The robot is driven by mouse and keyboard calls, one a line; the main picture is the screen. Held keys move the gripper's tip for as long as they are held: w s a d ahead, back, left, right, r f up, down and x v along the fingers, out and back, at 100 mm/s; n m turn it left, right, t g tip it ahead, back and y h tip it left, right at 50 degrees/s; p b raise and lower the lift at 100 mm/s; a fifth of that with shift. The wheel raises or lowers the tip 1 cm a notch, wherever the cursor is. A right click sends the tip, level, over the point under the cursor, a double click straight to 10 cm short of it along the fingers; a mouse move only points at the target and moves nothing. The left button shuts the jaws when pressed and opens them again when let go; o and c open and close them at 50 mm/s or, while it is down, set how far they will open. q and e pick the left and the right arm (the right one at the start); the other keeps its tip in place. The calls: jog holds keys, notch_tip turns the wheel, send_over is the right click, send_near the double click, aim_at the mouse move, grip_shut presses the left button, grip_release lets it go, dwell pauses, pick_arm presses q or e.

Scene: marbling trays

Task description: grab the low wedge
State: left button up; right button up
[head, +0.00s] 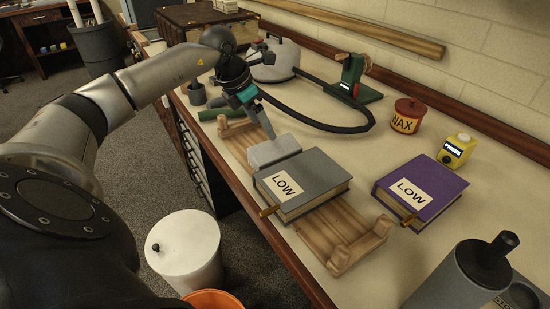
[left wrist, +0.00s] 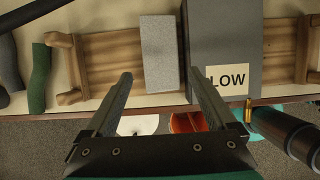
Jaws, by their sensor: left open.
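A light grey speckled block (head: 273,151), which looks like the wedge, sits on a wooden rack (head: 345,227) beside a thick grey book (head: 305,178) with a LOW label. It carries no label that I can see. In the left wrist view the block (left wrist: 158,55) lies just beyond my fingertips, close against the book (left wrist: 222,35). My left gripper (head: 266,124) is open and empty, pointing down by the block's far-left side in the head view. Its fingertips (left wrist: 160,75) stand on either side of the block in the picture. My right gripper is not in view.
A purple book (head: 425,190), also labelled LOW, lies to the right. A WAX tin (head: 407,116) and yellow bottle (head: 457,150) stand behind it. A dark hose (head: 318,122) curves behind the rack. A green roll (head: 216,114) lies near the rack's far end. The counter's front edge is close.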

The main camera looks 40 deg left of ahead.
aim_at(272, 150)
pick_arm(q)
jog(key=b+x, duration=0.1)
jog(key=x, duration=0.4)
jog(key=shift+f, duration=0.15)
jog(key=shift+w+d+f, duration=0.1)
jog(key=shift+w+f, duration=0.15)
jog(key=shift+f, duration=0.35)
jog(key=shift+f+b, duration=0.35)
jog(key=shift+f, duration=0.2)
jog(key=b+x, duration=0.1)
jog(key=x, duration=0.2)
jog(key=shift+d+f, duration=0.1)
jog(key=shift+f, duration=0.15)
jog(key=shift+s+f, duration=0.1)
jog(key=shift+f, duration=0.2)
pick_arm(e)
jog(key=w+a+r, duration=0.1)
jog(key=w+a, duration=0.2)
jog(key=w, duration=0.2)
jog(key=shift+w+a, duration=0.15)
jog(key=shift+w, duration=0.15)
